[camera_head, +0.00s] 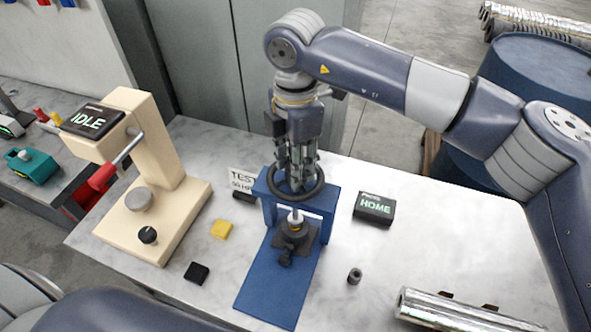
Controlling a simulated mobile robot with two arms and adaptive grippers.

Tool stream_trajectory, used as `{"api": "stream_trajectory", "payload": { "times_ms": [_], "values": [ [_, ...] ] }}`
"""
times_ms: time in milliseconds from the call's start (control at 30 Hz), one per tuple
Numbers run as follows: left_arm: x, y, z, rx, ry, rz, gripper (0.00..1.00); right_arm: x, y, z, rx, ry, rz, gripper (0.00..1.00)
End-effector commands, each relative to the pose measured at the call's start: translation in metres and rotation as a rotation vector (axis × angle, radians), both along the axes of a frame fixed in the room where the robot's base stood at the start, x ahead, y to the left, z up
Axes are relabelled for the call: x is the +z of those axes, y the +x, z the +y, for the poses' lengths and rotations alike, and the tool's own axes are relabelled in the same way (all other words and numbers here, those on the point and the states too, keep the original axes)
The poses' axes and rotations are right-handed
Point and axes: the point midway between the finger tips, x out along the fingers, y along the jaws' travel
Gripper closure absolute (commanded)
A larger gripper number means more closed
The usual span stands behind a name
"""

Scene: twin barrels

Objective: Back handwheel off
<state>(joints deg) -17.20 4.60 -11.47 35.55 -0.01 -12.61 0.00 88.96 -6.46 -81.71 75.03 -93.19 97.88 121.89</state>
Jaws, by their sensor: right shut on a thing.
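A dark handwheel (318,192) sits at the top of a blue press frame (265,290) on the marble-topped table. A pale spindle runs down below it to a dark clamp block (292,240) on the blue base. My right gripper (297,182) points straight down from above and is shut on the handwheel. Its fingers hide the wheel's hub and part of its rim. A black display reading "HOME" (374,208) stands to the right of the frame. My left gripper is outside the view.
A beige press (165,150) with a red-handled lever (102,177) and an "IDLE" display (92,118) stands left. A yellow block (221,229), black block (197,273), small dark cylinder (354,276) and shiny metal tube (450,312) lie on the table. Blue barrels (540,75) stand behind right.

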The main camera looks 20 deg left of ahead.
Motion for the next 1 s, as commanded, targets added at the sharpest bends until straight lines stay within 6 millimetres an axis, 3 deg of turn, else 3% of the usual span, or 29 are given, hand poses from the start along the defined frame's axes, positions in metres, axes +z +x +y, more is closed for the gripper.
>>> {"api": "stream_trajectory", "payload": {
  "times_ms": [33, 400, 1000],
  "values": [
    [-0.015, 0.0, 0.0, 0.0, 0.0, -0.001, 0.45, -0.006, 0.001, 0.0, 0.041, 0.002, -0.004, 0.9],
    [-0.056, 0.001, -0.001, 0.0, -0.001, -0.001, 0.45, -0.004, 0.001, 0.0, 0.392, 0.001, -0.003, 0.9],
    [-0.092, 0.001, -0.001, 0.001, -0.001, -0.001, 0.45, -0.001, 0.001, 0.0, 0.962, 0.001, -0.003, 0.9]
  ]
}}
